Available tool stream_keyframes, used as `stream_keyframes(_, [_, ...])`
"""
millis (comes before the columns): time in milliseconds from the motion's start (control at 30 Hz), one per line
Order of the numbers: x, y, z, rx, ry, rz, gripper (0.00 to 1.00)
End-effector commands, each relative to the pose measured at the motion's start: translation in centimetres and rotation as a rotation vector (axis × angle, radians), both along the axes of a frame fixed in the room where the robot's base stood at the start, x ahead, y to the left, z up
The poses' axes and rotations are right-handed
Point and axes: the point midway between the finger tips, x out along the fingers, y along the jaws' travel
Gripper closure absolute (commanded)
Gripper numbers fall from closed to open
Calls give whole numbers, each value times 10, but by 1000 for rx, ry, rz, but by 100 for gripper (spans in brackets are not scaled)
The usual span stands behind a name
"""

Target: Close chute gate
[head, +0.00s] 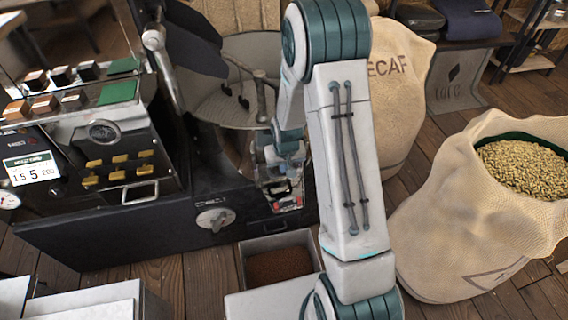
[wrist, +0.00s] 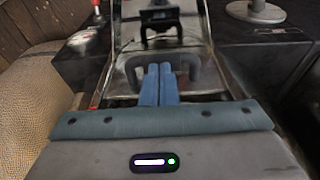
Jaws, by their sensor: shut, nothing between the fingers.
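In the wrist view my gripper (wrist: 160,72) is shut, its two blue fingers pressed together with nothing between them. The fingertips overlap a dark curved handle on the shiny metal chute (wrist: 196,38); I cannot tell whether they touch it. A black bracket-like part (wrist: 160,30) sits farther along the chute. I cannot tell for certain which part is the gate or how far open it stands. In the head view my gripper (head: 284,186) is at the front of the dark roasting machine, over the chute area, and largely hides the chute and gate.
A bin of brown grounds or beans (head: 243,268) stands on the floor below the chute. A sack of green beans (head: 450,235) stands close at right, with a decaf sack (head: 400,110) behind. A round knob (head: 215,219) is on the machine's front, left of my gripper.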

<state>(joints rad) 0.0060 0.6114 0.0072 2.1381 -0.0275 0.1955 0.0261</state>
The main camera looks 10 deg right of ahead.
Motion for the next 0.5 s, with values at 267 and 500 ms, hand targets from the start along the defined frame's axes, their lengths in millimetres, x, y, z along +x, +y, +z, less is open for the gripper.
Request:
stream_keyframes(267, [0, 0, -11, 0, 1, 0, 100])
stream_keyframes(500, [-1, 0, -11, 0, 5, 0, 100])
